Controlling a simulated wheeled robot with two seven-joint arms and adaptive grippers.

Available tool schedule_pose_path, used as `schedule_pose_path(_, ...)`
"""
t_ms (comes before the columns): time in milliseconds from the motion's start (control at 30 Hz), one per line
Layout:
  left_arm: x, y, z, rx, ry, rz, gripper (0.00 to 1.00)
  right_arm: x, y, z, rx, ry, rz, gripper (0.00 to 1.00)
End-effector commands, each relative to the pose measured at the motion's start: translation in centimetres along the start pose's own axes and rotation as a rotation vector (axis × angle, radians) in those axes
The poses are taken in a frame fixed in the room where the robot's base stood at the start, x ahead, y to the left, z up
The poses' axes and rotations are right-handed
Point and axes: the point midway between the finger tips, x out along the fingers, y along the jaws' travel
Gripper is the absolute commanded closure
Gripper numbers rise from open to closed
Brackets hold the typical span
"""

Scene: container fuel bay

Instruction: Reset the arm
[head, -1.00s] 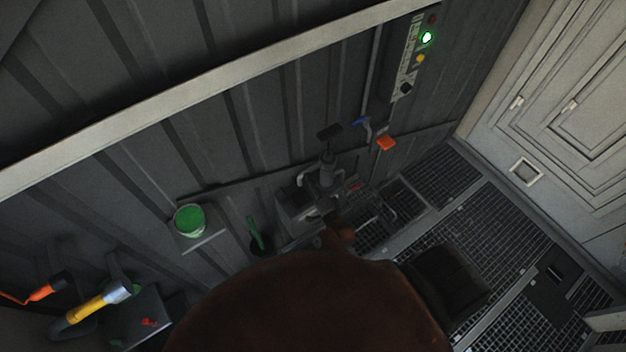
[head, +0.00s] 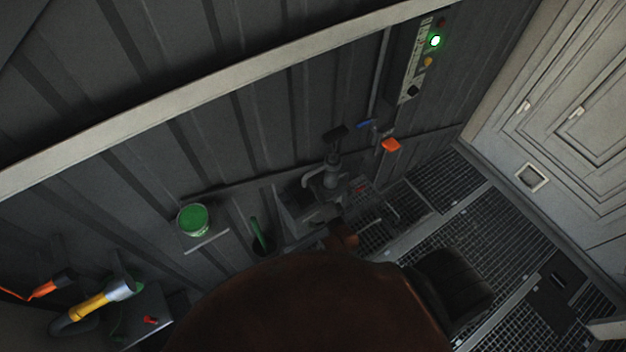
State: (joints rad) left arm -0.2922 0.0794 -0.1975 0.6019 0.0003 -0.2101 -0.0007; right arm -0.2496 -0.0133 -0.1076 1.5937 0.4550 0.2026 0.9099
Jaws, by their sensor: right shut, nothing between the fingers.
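In the head view a black rounded block at the lower right, which I take for my right gripper (head: 458,284), shows beside a large dark brown rounded shape. It is dim and its fingers are hard to make out. It looks shut and empty, low over the floor grating. Nothing is seen touching it. I do not see my left gripper.
A grey pump-like device (head: 331,178) with a black top stands by the corrugated wall. A green can (head: 193,220) and a yellow nozzle (head: 88,306) are at left. A panel (head: 415,65) shows a green light.

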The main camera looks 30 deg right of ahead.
Motion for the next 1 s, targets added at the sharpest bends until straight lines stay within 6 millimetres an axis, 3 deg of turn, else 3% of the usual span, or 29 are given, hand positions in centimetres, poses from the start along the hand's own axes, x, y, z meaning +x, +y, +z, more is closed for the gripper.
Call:
schedule_pose_path(33, 0.0, 0.0, 0.0, 0.000, 0.000, 0.000, 0.60, -1.5, 0.5, -0.2, -0.002, 0.002, 0.009, 1.00)
schedule_pose_path(200, 0.0, 0.1, 0.0, 0.000, 0.000, 0.001, 0.60, -5.4, 0.6, -0.4, -0.002, 0.005, 0.012, 1.00)
schedule_pose_path(400, 0.0, 0.1, -0.1, 0.000, 0.000, 0.001, 0.60, -8.6, 0.7, -0.5, -0.003, 0.005, 0.014, 1.00)
schedule_pose_path(600, 0.0, 0.1, -0.1, 0.000, 0.000, 0.001, 0.60, -9.9, 0.7, -0.6, -0.003, 0.006, 0.014, 1.00)
schedule_pose_path(867, 0.0, 0.1, -0.1, 0.000, 0.000, 0.001, 0.60, -10.0, 0.9, -0.5, -0.006, 0.004, 0.017, 1.00)
schedule_pose_path(1000, 0.5, 0.2, -0.2, 0.000, 0.002, 0.002, 0.60, -10.3, 4.0, 0.4, -0.065, -0.024, 0.068, 1.00)
